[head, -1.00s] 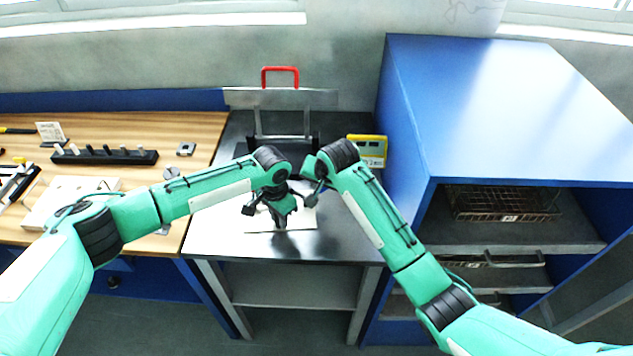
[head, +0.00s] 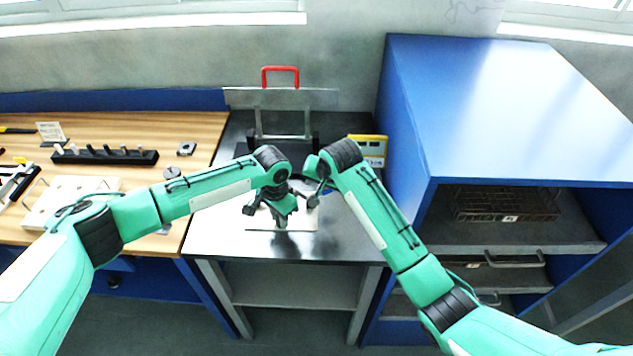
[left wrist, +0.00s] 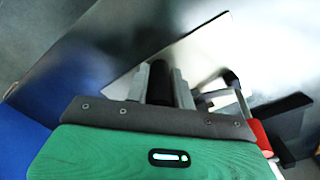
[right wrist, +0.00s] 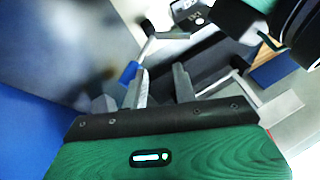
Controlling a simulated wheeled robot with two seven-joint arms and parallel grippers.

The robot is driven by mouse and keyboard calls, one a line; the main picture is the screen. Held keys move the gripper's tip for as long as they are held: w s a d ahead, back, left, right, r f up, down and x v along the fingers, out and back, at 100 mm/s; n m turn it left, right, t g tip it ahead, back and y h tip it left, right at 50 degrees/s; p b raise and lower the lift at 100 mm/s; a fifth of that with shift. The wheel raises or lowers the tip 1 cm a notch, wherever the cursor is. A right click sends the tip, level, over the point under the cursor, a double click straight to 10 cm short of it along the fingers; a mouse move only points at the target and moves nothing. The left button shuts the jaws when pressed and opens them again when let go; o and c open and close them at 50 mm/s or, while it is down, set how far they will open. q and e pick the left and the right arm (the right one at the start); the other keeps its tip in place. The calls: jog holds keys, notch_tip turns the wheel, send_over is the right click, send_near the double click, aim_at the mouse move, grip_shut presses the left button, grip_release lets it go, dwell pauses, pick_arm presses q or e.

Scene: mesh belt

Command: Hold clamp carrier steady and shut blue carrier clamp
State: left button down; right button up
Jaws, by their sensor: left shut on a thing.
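The blue clamp grip (right wrist: 129,72) shows in the right wrist view at the end of a bent metal lever. It is close to the left finger of my right gripper (right wrist: 160,82), whose fingers stand apart; contact cannot be told. My left gripper (left wrist: 160,82) is shut on a dark bar of the clamp carrier (left wrist: 159,84), over a pale plate (left wrist: 190,50). In the head view my left gripper (head: 280,218) is over the plate (head: 310,222), and my right gripper (head: 314,196) is close beside it. The arms hide most of the carrier there.
A yellow device (head: 372,146) is by the blue cabinet (head: 490,110) at right. The wooden bench at left holds a black peg rack (head: 105,156). The table's front is clear.

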jog(key=s+d+r, duration=0.6)
jog(key=d+r, duration=0.2)
dwell(1.2)
jog(key=shift+d, duration=0.15)
jog(key=shift+r, duration=0.15)
jog(key=v, duration=0.7)
jog(key=shift+s+r, duration=0.25)
jog(key=shift+s, duration=0.05)
